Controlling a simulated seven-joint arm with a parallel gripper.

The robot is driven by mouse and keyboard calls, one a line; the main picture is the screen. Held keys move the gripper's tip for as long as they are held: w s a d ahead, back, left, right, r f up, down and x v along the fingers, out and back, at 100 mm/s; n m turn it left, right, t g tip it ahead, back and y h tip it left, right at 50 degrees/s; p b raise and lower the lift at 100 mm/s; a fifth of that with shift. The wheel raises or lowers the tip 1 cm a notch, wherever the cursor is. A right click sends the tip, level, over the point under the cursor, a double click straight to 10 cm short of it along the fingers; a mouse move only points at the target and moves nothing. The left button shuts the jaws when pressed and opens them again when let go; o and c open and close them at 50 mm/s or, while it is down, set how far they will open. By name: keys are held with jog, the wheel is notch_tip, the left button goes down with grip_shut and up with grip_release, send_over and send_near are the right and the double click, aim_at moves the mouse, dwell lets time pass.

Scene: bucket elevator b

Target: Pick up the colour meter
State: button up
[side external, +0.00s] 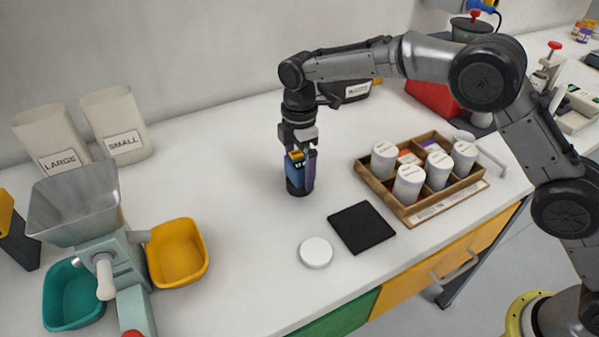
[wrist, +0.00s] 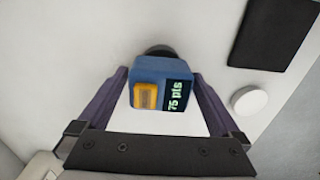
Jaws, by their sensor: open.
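The colour meter (wrist: 161,85) is a blue box with a yellow button and a dark display reading "75 pts" in the wrist view. In the side view the colour meter (side external: 293,174) stands upright on the white bench, with a dark round base at its foot. My gripper (side external: 302,170) is above and around it, pointing down. In the wrist view my gripper (wrist: 162,95) is open, with one purple-grey finger on each side of the meter. The near finger partly hides the meter in the side view.
A black square mat (side external: 361,227) and a white round disc (side external: 316,252) lie nearby. A wooden tray (side external: 408,214) of white lidded jars stands to the right. A grinder with a hopper (side external: 75,203), a yellow bin (side external: 178,252) and a teal bin (side external: 73,293) are at left.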

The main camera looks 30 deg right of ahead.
jog(key=c, duration=1.6)
jog(key=shift+r, duration=0.1)
